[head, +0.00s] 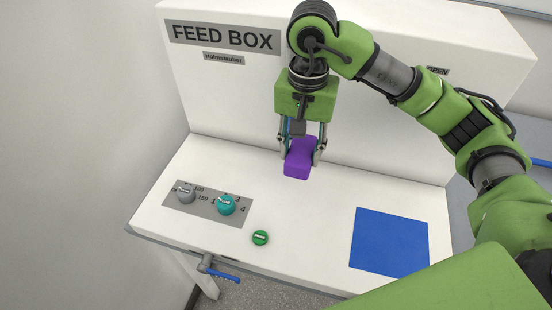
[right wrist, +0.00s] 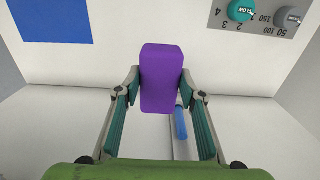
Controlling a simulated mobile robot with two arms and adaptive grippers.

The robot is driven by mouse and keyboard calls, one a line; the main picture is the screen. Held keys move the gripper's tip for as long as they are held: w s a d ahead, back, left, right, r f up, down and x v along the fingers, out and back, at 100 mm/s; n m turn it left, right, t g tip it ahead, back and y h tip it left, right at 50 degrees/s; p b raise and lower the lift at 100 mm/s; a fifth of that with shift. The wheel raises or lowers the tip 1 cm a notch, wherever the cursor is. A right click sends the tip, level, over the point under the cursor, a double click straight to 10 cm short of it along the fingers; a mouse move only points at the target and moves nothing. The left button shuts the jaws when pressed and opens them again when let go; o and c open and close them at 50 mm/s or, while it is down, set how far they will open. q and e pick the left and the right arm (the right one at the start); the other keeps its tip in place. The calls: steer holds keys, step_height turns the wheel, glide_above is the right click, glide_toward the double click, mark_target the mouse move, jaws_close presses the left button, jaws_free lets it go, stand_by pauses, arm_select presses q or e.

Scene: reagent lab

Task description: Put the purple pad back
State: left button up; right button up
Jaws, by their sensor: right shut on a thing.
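The purple pad (head: 298,160) is a rounded block held between the fingers of my right gripper (head: 301,155). The gripper points down over the white worktop, close in front of the upright FEED BOX panel. In the right wrist view the pad (right wrist: 161,75) sits between the two fingertips (right wrist: 160,80), one on each side. I cannot tell whether the pad touches the worktop. A flat blue square (head: 388,242) lies bare on the right part of the worktop. My left gripper is not in view.
A grey dial (head: 186,194) and a teal dial (head: 227,205) sit on a grey plate at the left. A green button (head: 260,238) is near the front. A blue-handled lever (head: 222,276) hangs at the front edge. A blue rod (right wrist: 181,122) shows behind the pad.

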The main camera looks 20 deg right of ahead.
steer(key=w+a+f, duration=0.1)
steer(key=f, duration=0.1)
steer(key=w+a+f+p, duration=0.1)
steer(key=w, duration=0.1)
steer(key=w+a+f+p, duration=0.1)
steer(key=w+f, duration=0.1)
steer(key=shift+f, duration=0.35)
steer(key=shift+w+a+f+p, duration=0.2)
steer(key=shift+f+p, duration=0.05)
steer(key=shift+p, duration=0.05)
steer(key=f+p, duration=0.2)
steer(key=f, duration=0.1)
steer(key=shift+w+a, duration=0.15)
steer(key=shift+w, duration=0.05)
steer(key=shift+f, duration=0.25)
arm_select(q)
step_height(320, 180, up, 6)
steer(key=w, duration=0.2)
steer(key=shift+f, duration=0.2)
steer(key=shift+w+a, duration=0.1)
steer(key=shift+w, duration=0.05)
